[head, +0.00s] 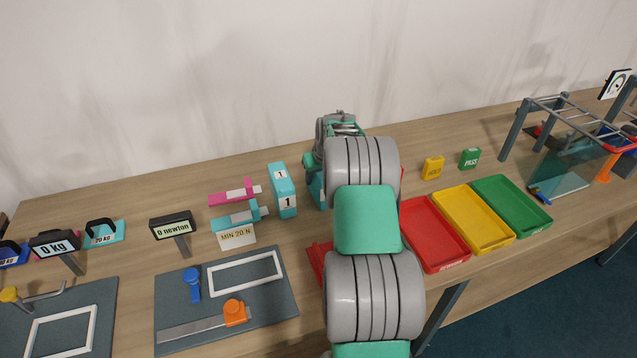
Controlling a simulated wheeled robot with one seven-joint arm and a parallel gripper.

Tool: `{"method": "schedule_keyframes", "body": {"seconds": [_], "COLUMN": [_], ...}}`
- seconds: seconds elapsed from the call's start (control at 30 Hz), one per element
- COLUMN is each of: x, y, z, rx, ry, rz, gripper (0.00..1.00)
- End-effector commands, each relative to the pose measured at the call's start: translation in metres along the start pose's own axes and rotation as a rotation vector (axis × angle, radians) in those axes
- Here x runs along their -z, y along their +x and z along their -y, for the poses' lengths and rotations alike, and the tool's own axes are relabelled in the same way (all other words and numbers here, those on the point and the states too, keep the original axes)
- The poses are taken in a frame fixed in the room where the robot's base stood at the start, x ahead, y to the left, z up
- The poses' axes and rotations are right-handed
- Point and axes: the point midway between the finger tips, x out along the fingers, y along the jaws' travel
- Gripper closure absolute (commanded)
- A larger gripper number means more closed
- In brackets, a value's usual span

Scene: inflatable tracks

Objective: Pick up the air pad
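My grey and teal arm rises through the middle of the head view and covers part of the table. The part of my arm near my gripper (338,128) shows at its far end, over the back of the table. The fingertips are hidden, so I cannot tell whether it is open or holds anything. I cannot pick out an air pad with certainty. Left of my arm are a pink piece (234,193) and a teal piece (239,217), each with a white label, above a "MIN 20 N" sign (237,237). A teal block marked 1 (288,203) stands beside them.
Red (425,248), yellow (470,235) and green (527,220) trays lie right of my arm. A grey rack with a clear panel (562,172) stands far right. A dark mat (262,310) with an orange-handled tool and "0 newton" display (172,226) are left.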

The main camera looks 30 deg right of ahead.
Motion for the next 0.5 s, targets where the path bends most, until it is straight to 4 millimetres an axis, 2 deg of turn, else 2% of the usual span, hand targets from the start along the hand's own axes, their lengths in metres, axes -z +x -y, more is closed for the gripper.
{"method": "schedule_keyframes", "body": {"seconds": [0.07, 0.5], "x": [0.0, 0.0], "y": [0.0, 0.0001], "z": [0.0, 0.0001], "rx": [0.0, 0.0], "ry": [0.0, 0.0], "rz": [0.0, 0.0], "gripper": [0.64, 1.0]}}
